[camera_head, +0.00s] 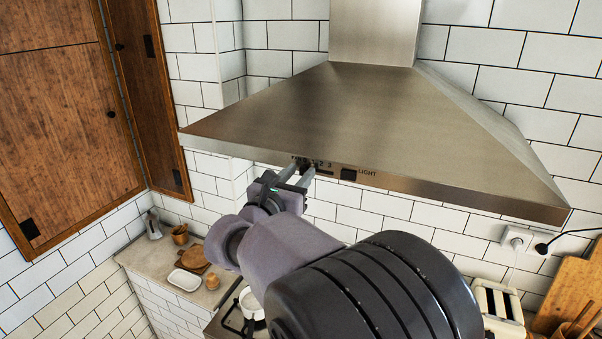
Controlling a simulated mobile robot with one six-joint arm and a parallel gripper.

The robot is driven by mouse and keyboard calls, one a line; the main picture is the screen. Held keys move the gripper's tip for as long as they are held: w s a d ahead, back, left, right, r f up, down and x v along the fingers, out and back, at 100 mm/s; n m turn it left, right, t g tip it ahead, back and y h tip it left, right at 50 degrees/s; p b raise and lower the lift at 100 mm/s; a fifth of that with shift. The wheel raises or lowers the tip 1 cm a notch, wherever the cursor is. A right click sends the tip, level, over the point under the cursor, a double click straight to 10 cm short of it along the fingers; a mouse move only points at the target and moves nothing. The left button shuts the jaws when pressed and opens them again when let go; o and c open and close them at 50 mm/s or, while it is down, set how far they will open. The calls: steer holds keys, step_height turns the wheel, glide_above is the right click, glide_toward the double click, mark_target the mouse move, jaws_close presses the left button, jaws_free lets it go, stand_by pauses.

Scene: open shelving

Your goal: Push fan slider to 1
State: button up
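The fan slider's slot (324,173) is on the front edge of the steel range hood (370,115), with the digits 2 and 3 readable above it. The left part of the scale and the slider knob are hidden behind my gripper's fingers, so I cannot tell the knob's position. My gripper (299,167) is right in front of this panel, its two fingers apart and pointing at the left part of the fan control. I cannot tell whether a fingertip touches the knob.
A dark light switch (348,174) marked LIGHT is just right of the fan control. Below are a counter (208,294) with a white dish and boards, a toaster (497,305), and a wall socket (516,240).

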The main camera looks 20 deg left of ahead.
jaws_close()
stand_by(1.3)
